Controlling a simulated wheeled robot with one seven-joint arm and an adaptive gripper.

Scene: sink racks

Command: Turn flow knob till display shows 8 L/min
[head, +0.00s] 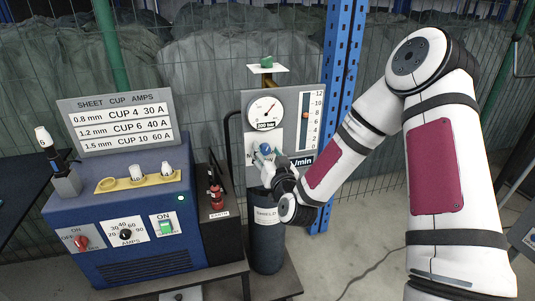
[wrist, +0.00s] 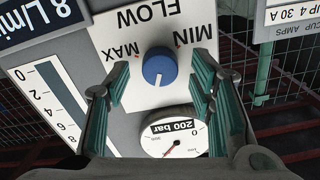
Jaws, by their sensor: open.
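The blue flow knob (wrist: 155,70) sits on a white plate marked FLOW, MIN and MAX, upside down in the wrist view. Its white pointer line faces the gauge side, between the two marks. In the head view the knob (head: 266,148) is partly covered by my fingers. My gripper (wrist: 160,82) is open, with one green-padded finger on each side of the knob and gaps between. The dark display (wrist: 42,18) seems to read 8 L/min but is cut off by the frame. In the head view, my gripper hides the left part of the display (head: 303,161).
A pressure gauge (head: 265,109) is above the knob. A dark cylinder (head: 266,235) stands below the panel. A blue welder box (head: 125,225) with a cup chart (head: 118,121) stands left; a blue post (head: 342,70) rises behind.

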